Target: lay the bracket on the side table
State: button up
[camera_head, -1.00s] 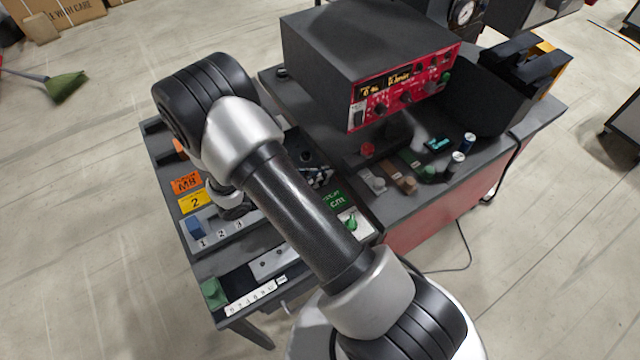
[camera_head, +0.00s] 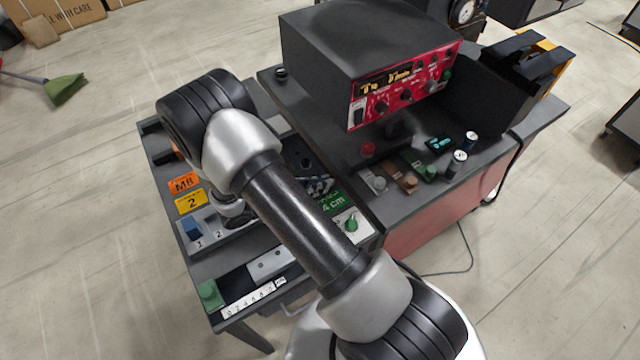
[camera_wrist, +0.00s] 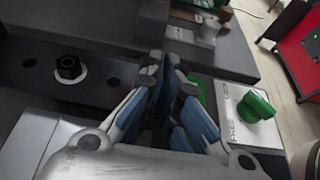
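A light grey metal piece with dark holes (camera_head: 270,264), which looks like the bracket, lies near the front edge of the left-hand table (camera_head: 232,268). I cannot tell for sure which table is the side table. My gripper (camera_wrist: 166,80) has its blue-grey fingers drawn together at the tips, and I see nothing held between them. It is over the table, left of a green knob (camera_wrist: 256,106) on a white panel. A dark plate with a black nut (camera_wrist: 69,67) on a pale ring lies to its left.
A black box with a red control panel (camera_head: 405,88) stands on the right-hand table, with a black bin (camera_head: 500,85) beside it. Small cans (camera_head: 457,160) stand near that table's edge. A blue block (camera_head: 192,228), a green block (camera_head: 209,293) and orange and yellow labels (camera_head: 192,201) are on the left-hand table.

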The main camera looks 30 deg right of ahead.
jog(key=o, duration=0.5)
jog(key=shift+r+p, duration=0.4)
jog(key=shift+r, duration=0.05)
jog(key=p+v, duration=0.3)
jog(key=v, duration=0.8)
jog(key=shift+w+a+r, duration=0.1)
jog(key=shift+a+r, duration=0.15)
jog(key=shift+r, duration=0.05)
jog(key=s+d+r+m+g+y, duration=0.1)
jog(key=s+r+m+y, duration=0.35)
jog(key=r, duration=0.45)
jog(key=s+d+r+m+g+y, duration=0.1)
jog(key=s+r+m+y, duration=0.3)
jog(key=r, duration=0.6)
jog(key=s+a+r+m+t+y, duration=0.4)
jog(key=s+r+m+t+y, duration=0.1)
jog(key=s+r+m, duration=0.5)
jog(key=shift+s+t, duration=0.3)
jog(key=shift+t, duration=0.2)
